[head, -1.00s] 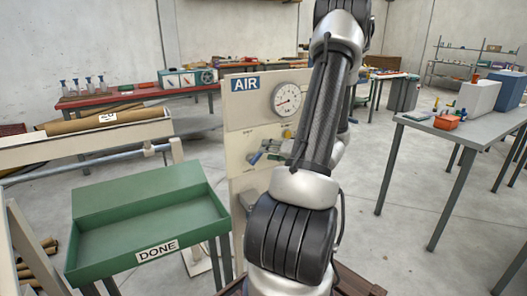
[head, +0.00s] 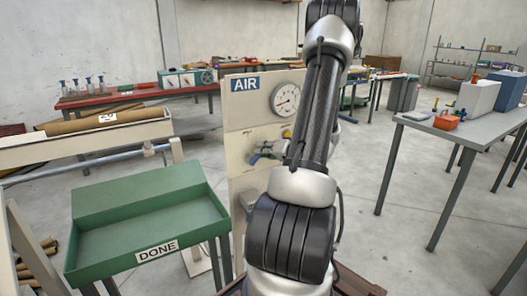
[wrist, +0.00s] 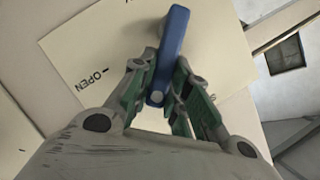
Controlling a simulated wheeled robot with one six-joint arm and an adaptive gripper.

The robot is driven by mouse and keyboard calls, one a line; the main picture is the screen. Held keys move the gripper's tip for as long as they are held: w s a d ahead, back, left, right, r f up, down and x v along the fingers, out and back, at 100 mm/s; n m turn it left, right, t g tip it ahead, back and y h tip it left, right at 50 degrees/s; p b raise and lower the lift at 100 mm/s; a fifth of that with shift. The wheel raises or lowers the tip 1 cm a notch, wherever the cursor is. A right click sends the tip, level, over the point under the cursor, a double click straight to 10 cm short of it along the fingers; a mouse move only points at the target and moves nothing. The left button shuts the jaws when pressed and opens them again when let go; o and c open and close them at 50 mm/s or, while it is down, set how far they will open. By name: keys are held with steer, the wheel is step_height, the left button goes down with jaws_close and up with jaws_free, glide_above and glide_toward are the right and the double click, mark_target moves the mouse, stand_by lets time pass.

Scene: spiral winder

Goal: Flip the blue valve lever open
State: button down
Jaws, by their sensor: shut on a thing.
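The blue valve lever (wrist: 175,38) stands between my gripper's fingers (wrist: 160,82) in the wrist view. My gripper is shut on it, with green finger pads on both sides of its lower end. The lever's upper end sticks out past the fingertips. An OPEN mark (wrist: 95,80) is printed on the cream panel (wrist: 92,38), left of the lever. In the head view a small blue part of the lever (head: 254,160) shows in front of the AIR panel (head: 242,115). My arm hides much of the valve there.
A pressure gauge (head: 286,99) sits on the panel above the valve, close to my arm. A green DONE tray (head: 100,258) stands left of the panel. A grey table (head: 463,133) is at the right. Open floor lies between the panel and that table.

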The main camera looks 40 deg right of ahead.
steer(key=shift+s+d+f+m+t+y, duration=0.1)
steer(key=shift+d+f+m+t+y, duration=0.4)
steer(key=shift+m, duration=0.7)
steer(key=shift+s+d+f+m+t+y, duration=0.15)
steer(key=shift+f+m+t, duration=0.35)
steer(key=shift+f+m, duration=0.6)
steer(key=shift+w+d+f+m+t+y, duration=0.15)
steer(key=shift+f+m+t+y, duration=0.3)
steer(key=shift+m, duration=0.85)
steer(key=shift+s+f, duration=0.15)
steer(key=c, duration=1.4)
jaws_free()
steer(key=shift+o, duration=0.2)
steer(key=s+d, duration=0.2)
steer(key=s, duration=0.9)
steer(key=shift+s, duration=0.4)
